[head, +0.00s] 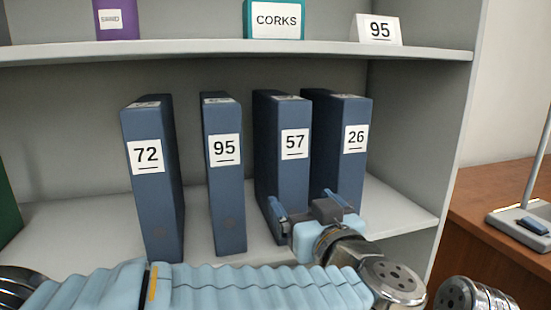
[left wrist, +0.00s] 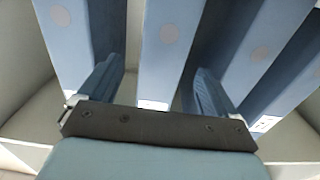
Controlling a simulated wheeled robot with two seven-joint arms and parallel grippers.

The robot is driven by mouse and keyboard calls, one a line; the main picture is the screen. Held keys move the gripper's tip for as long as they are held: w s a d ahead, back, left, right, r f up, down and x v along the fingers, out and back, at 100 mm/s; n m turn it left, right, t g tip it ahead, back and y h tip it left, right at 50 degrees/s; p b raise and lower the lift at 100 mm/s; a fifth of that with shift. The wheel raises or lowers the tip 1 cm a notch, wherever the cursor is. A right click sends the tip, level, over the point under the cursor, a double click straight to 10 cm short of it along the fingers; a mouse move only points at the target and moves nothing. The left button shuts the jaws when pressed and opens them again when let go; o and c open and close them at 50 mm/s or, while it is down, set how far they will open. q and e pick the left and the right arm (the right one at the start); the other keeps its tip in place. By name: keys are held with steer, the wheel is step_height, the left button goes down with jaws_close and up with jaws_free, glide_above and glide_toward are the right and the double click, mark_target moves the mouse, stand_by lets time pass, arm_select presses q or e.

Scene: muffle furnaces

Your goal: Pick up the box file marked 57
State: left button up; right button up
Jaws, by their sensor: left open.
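The box file marked 57 (head: 294,175) stands upright on the shelf, a dark blue file with a white label, third from the left in the head view. My left gripper (head: 308,206) is open low in front of it and partly hides its lower spine. In the left wrist view, its fingers (left wrist: 155,90) are spread to either side of one file's spine. By position, that seems to be file 57 (left wrist: 168,50), though its number cannot be read there. I cannot tell whether the fingers touch it. My right gripper is not in view.
Similar files marked 72 (head: 147,190) and 95 (head: 225,190) stand to the left, and 26 (head: 355,165) stands close on the right. The upper shelf (head: 200,47) crosses above. The side panel (head: 420,140) bounds the right. A wooden table (head: 490,200) stands beyond it.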

arm_select(q)
steer(key=x, duration=0.9)
steer(key=shift+a+p, duration=0.2)
steer(key=shift+p, duration=0.1)
steer(key=c, duration=1.2)
steer(key=shift+c, duration=0.7)
